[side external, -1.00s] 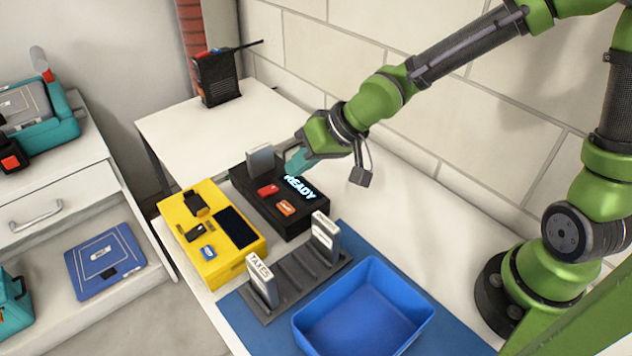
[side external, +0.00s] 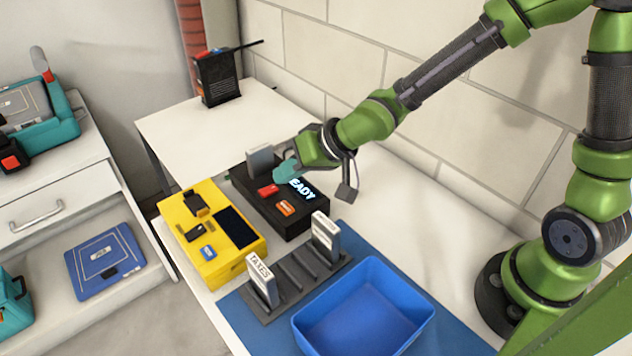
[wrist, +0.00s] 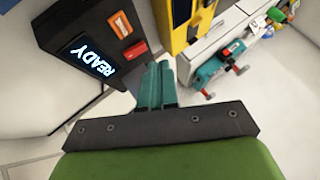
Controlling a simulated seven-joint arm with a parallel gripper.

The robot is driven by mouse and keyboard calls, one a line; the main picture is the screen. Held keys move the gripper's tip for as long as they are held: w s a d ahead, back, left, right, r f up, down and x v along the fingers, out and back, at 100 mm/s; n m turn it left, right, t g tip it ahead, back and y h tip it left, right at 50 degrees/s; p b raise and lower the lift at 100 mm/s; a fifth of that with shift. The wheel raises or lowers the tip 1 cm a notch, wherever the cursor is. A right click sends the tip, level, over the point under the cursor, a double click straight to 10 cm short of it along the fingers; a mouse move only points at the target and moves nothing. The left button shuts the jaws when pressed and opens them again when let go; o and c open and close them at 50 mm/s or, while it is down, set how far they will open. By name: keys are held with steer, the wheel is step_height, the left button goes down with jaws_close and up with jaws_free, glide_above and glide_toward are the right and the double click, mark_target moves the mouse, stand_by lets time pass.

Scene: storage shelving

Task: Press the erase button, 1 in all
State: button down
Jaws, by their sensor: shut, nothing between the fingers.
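A black device (side external: 262,212) stands on the white table with a lit screen reading READY (side external: 304,190), a red button (side external: 267,190) and an orange button (side external: 286,208). The button labels are too small to read. A grey cartridge (side external: 260,158) stands upright at its back. My gripper (side external: 282,173) is shut and empty, its teal fingertips just above the device between the red button and the screen, hiding the first letter. In the wrist view, the shut fingers (wrist: 157,68) appear beside the red button (wrist: 136,50), with the orange button (wrist: 121,23) farther off.
A yellow device (side external: 200,250) with a dark screen and a blue button stands left of the black one. In front are a grey rack (side external: 285,292) holding two cartridges, one marked TAXES, and an empty blue bin (side external: 418,322). A black radio (side external: 218,80) stands behind.

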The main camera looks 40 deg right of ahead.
mark_target(291, 207)
steer(key=shift+f, duration=2.45)
steer(key=shift+f, duration=0.15)
steer(key=shift+f, duration=0.3)
steer(key=shift+f, duration=0.35)
stand_by(0.8)
steer(key=shift+r, duration=0.8)
steer(key=shift+r, duration=2.5)
